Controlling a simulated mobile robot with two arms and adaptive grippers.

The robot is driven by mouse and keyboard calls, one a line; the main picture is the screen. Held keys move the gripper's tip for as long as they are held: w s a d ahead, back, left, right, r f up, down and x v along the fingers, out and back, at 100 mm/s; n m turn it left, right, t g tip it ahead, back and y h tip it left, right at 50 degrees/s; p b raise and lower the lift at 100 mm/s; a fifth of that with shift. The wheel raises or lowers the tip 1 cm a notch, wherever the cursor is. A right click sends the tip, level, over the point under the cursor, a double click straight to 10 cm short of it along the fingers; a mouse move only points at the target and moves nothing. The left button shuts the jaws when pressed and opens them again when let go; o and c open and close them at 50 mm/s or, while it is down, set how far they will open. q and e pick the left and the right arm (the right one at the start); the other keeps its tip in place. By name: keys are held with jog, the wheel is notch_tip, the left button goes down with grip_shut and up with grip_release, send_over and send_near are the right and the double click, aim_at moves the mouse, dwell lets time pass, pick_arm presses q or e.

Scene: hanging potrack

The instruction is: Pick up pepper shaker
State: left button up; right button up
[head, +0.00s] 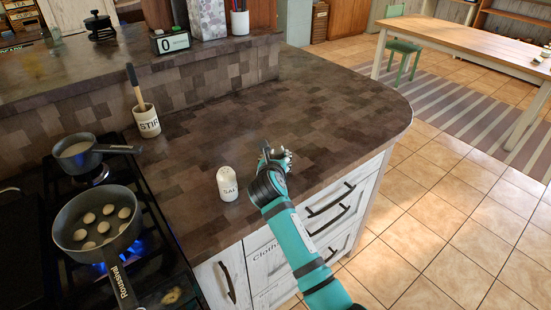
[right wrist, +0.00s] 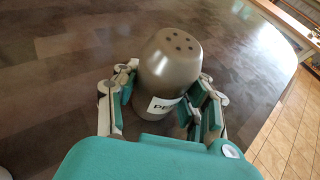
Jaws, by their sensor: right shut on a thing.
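The pepper shaker (right wrist: 172,62) is a grey-brown domed shaker with dark holes on top and a white label starting "PE", upright in the right wrist view. My right gripper (right wrist: 160,100) is shut on it, a finger on each side. In the head view my right gripper (head: 274,158) is over the dark counter, and the shaker is mostly hidden by it. Whether the shaker's base touches the counter cannot be told. My left gripper is not in view.
A white salt shaker (head: 227,184) stands just left of my right gripper. A "STIR" pot (head: 147,122) with a utensil stands farther left. Two pans, a small one (head: 76,155) and a larger one (head: 72,215), sit on the stove. The counter (head: 330,100) behind the gripper is clear.

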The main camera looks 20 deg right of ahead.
aim_at(277, 152)
jog(key=shift+r, duration=0.55)
jog(key=shift+s+d+r, duration=0.1)
jog(key=shift+s+r, duration=0.1)
jog(key=shift+r, duration=0.4)
jog(key=shift+s+d+r, duration=0.1)
jog(key=shift+s+r, duration=0.05)
jog(key=shift+r, duration=0.45)
jog(key=s+d+r, duration=0.1)
jog(key=s+d, duration=0.1)
jog(key=s, duration=0.5)
jog(key=s+d+r, duration=0.1)
jog(key=s+d, duration=0.1)
jog(key=s, duration=0.6)
jog(key=s+a+n+t+y, duration=0.1)
jog(key=s+a+n+y, duration=0.3)
jog(key=s, duration=0.3)
jog(key=shift+a+y+b, duration=0.35)
jog(key=shift+a+y, duration=0.15)
jog(key=shift+a, duration=0.05)
jog(key=shift+r, duration=0.1)
jog(key=shift+s, duration=0.1)
